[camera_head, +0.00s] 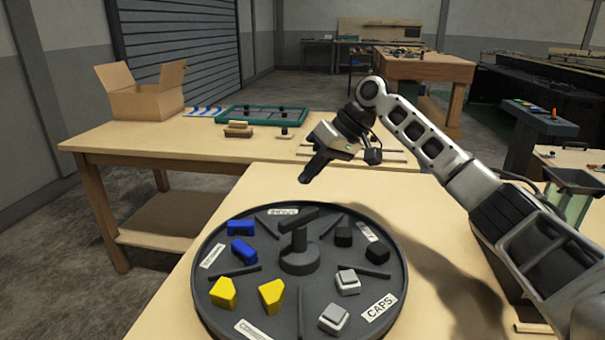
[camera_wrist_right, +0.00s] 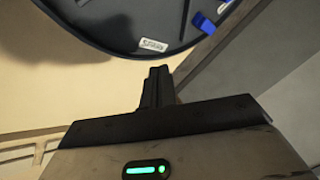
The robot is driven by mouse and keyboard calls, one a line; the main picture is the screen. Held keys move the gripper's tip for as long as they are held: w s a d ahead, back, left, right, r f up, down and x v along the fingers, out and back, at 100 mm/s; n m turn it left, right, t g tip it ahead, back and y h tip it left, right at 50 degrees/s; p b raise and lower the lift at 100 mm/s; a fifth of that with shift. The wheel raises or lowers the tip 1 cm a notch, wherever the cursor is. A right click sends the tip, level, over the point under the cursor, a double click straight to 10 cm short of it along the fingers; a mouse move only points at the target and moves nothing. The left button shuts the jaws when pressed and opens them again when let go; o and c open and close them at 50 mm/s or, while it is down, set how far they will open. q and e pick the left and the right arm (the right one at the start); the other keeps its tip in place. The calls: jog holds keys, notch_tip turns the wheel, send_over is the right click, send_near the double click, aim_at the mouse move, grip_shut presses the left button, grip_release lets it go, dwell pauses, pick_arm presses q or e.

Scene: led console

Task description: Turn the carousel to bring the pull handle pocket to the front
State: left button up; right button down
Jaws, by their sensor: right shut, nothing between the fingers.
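The dark round carousel (camera_head: 300,325) stands on the near table, with a hub and bar-shaped knob (camera_head: 299,245) at its centre. Its pockets hold two blue pieces (camera_head: 241,250), two yellow pieces (camera_head: 272,295), two grey-white caps (camera_head: 347,282) beside a CAPS label (camera_head: 379,307), and two black pieces (camera_head: 343,236). Which pieces are the pull handles I cannot read for sure. My right gripper (camera_head: 305,180) is shut and empty, above and beyond the carousel's far rim. In the right wrist view its closed fingers (camera_wrist_right: 158,72) are apart from the carousel rim (camera_wrist_right: 115,48). My left gripper is not in view.
A second wooden table (camera_head: 150,140) behind carries an open cardboard box (camera_head: 145,100), a green-rimmed tray (camera_head: 262,115) and small wooden blocks (camera_head: 238,130). The near tabletop (camera_head: 420,270) is bare right of the carousel, under my right arm.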

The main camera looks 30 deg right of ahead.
aim_at(272, 219)
jog(key=x, duration=0.7)
jog(key=shift+a+f, duration=0.2)
jog(key=shift+f, duration=0.05)
jog(key=a, duration=0.3)
jog(key=shift+s+a, duration=0.1)
jog(key=shift+s, duration=0.05)
jog(key=shift+a, duration=0.4)
jog(key=shift+s, duration=0.1)
